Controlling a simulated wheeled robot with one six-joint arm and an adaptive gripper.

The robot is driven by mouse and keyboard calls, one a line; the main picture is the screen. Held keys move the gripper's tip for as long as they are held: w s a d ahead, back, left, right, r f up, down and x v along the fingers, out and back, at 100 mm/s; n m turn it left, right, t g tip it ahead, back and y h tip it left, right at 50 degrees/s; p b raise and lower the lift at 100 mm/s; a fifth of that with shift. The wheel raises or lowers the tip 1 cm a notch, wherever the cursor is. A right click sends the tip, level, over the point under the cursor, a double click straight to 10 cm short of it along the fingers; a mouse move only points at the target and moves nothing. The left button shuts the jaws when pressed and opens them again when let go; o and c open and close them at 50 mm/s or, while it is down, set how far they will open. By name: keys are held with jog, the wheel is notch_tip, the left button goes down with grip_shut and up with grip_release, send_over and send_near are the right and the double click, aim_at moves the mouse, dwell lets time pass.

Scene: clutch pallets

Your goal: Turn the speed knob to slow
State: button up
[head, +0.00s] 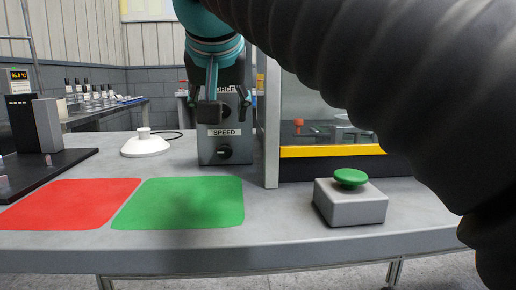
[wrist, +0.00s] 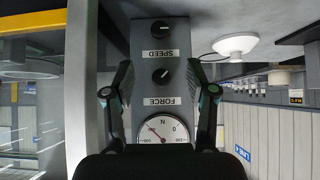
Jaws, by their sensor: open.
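The speed knob (head: 224,152) is a dark round knob low on the front of a grey control box (head: 206,150), under a SPEED label. In the wrist view, which is upside down, the speed knob (wrist: 160,29) is near the top, with a reddish mark on its face. The force knob (wrist: 162,76) and a round white gauge (wrist: 163,130) are on the same panel. My gripper (head: 222,105) is open and empty in front of the box's upper part. In the wrist view its fingers (wrist: 160,92) flank the panel near the FORCE label, apart from the speed knob.
A grey button box with a green button (head: 351,178) stands at the right, before a glass enclosure with a yellow edge (head: 332,151). Red (head: 70,203) and green (head: 180,202) mats lie at the front left. A white round base (head: 146,146) sits left of the box.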

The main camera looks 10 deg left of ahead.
aim_at(224, 150)
jog(key=b+x, duration=0.2)
jog(key=x, duration=1)
jog(key=shift+w+f, duration=0.15)
jog(key=shift+f, duration=0.15)
jog(key=shift+c, duration=0.2)
grip_shut()
